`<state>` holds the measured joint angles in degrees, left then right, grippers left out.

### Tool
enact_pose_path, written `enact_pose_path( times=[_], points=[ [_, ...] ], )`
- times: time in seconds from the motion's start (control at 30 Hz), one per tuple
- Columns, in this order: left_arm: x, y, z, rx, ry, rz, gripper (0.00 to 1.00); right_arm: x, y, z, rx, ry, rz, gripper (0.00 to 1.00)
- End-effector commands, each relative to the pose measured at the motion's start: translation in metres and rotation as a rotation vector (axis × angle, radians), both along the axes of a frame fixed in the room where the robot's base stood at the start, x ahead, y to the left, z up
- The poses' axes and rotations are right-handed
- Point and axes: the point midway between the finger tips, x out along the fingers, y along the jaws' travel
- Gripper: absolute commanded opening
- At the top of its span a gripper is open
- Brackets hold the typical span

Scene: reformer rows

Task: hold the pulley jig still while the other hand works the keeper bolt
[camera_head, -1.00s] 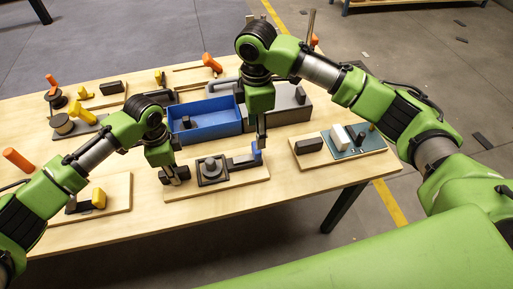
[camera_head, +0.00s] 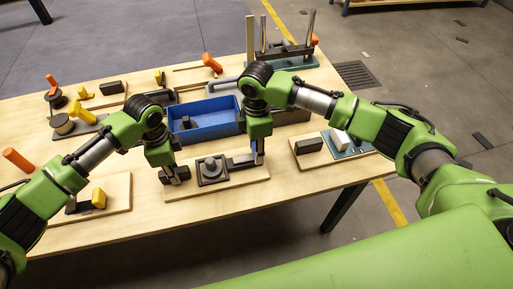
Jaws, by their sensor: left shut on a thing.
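The pulley jig (camera_head: 230,184) is a light wooden board near the front edge of the table. It carries a dark square frame with a round grey pulley (camera_head: 210,164) on it. To the right of the pulley is a dark block, likely the keeper bolt (camera_head: 240,160), with a little blue at its right end. My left gripper (camera_head: 176,178) is shut on a dark block at the board's left end, which its fingers partly hide. My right gripper (camera_head: 257,157) points down at the blue end and mostly covers it. Its finger gap is too small to tell.
A blue open bin (camera_head: 205,132) stands just behind the jig. Upright posts (camera_head: 285,32) rise at the back right.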

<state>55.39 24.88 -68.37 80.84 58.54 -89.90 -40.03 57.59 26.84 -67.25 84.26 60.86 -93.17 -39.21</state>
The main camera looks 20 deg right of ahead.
Motion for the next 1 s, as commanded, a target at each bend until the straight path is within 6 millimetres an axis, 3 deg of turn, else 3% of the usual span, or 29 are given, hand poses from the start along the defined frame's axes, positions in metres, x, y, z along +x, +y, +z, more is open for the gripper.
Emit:
enact_pose_path(
  times=[0.03,0.1,0.23,0.5,0.83,0.87,0.9,1.0],
  points=[
    [0.0,0.0,0.0,0.0,0.0,0.0,0.0,0.0,0.0,0.0,0.0,-0.001,0.0,0.12],
    [0.0,0.0,0.0,0.0,0.0,0.0,0.0,0.0,0.0,0.0,0.0,-0.001,0.0,0.0],
    [0.0,0.0,0.0,0.0,0.0,0.0,0.0,0.0,0.006,0.0,0.002,-0.001,0.002,0.0],
    [0.0,-0.003,0.0,-0.006,0.0,-0.003,0.01,0.0,0.049,0.0,0.008,0.0,0.005,0.0],
    [-0.001,-0.004,0.0,-0.008,-0.001,-0.004,0.0,0.0,0.053,0.0,0.009,-0.001,0.004,0.0],
    [-0.001,-0.004,0.0,-0.008,-0.001,-0.004,0.0,0.0,0.053,0.0,0.009,-0.001,0.004,0.39],
    [-0.001,-0.004,0.0,-0.009,-0.001,-0.004,0.0,-0.001,0.053,0.0,0.008,0.0,0.004,0.5],
    [0.0,-0.004,0.0,-0.007,-0.001,-0.003,0.0,0.0,0.052,0.0,0.006,0.0,0.003,0.51]
  ],
)
